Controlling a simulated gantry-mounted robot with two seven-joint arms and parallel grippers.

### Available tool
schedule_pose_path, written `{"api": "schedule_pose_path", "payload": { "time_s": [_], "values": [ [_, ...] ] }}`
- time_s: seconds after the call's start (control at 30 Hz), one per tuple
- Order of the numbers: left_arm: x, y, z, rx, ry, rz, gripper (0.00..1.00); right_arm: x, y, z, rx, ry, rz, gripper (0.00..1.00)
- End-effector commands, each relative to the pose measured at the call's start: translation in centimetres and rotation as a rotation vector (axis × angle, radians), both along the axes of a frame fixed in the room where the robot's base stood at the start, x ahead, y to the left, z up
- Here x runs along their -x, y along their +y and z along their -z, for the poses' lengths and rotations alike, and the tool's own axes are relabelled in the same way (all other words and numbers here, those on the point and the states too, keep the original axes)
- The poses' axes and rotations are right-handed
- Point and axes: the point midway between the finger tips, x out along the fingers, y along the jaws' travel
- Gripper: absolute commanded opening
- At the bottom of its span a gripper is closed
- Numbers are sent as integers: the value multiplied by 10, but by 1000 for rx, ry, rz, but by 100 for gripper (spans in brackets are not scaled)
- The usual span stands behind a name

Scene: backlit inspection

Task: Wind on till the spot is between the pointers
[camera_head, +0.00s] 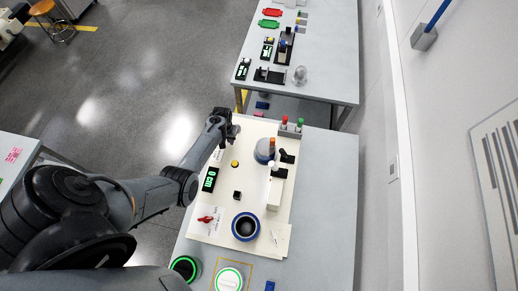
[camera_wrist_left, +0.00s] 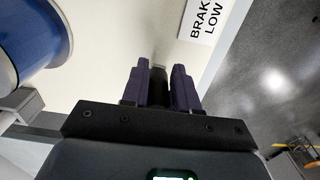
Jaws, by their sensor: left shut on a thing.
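My left gripper (camera_head: 228,131) is at the far left corner of the cream board (camera_head: 222,236). In the left wrist view its purple fingers (camera_wrist_left: 159,87) are shut on a dark post-like part (camera_wrist_left: 158,78), mostly hidden between them. A blue and grey reel (camera_head: 263,151) stands right of the gripper; its blue side shows in the wrist view (camera_wrist_left: 32,38). A second reel (camera_head: 234,226), blue-rimmed with a dark centre, is at the near end. A white housing (camera_head: 274,192) with black parts lies between the reels. The spot and pointers cannot be made out. My right gripper is not in view.
A green-lit display (camera_head: 209,179), yellow button (camera_head: 235,163), black knob (camera_head: 237,195) and red lever (camera_head: 206,219) are on the board. A "BRAKE LOW" label (camera_wrist_left: 207,20) lies by the gripper. Green-ringed round items (camera_head: 229,279) stand in front. The table's right side (camera_head: 325,200) is clear.

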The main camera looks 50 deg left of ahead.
Motion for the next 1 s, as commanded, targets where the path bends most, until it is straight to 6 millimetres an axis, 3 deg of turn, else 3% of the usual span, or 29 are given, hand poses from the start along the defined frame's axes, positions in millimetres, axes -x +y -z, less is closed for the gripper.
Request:
{"api": "schedule_pose_path", "payload": {
  "time_s": [1.0],
  "values": [
    [3, 15, -2, -4, -6, 0, 7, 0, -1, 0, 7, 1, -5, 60]
  ]
}}
